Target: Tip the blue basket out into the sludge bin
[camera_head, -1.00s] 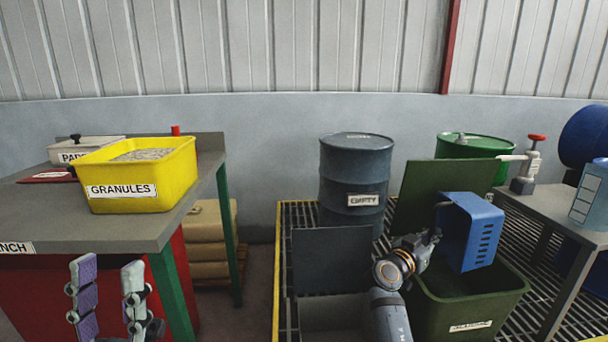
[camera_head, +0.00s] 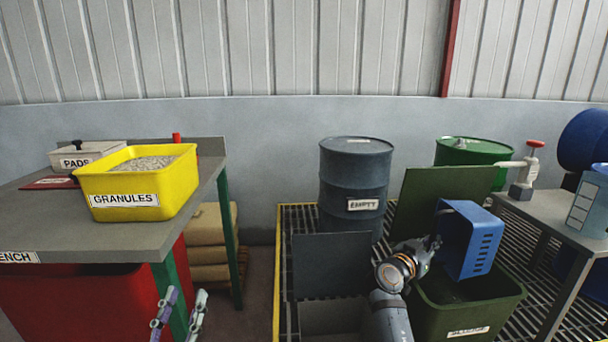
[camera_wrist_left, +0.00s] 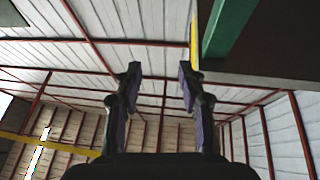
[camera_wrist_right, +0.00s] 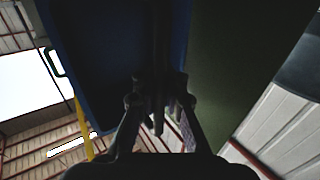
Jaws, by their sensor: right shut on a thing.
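The blue basket (camera_head: 481,252) hangs tipped on its side above the sludge bin (camera_head: 425,313), a dark green open bin with its lid raised behind. Its slotted face is turned to my view; its inside and any contents are hidden. My right gripper (camera_head: 433,244) is shut on the basket at its left side. In the right wrist view the basket (camera_wrist_right: 95,60) fills the upper left beyond the fingers (camera_wrist_right: 158,100). My left gripper (camera_head: 183,308) is empty and open, low in front of the bench; its parted fingers (camera_wrist_left: 157,80) show in the left wrist view.
The bench (camera_head: 100,232) at left holds a yellow granules tub (camera_head: 135,185) and a pads box (camera_head: 85,157). A grey drum (camera_head: 355,185) and an open grey bin (camera_head: 333,268) stand left of the sludge bin. A side table (camera_head: 555,222) is at right.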

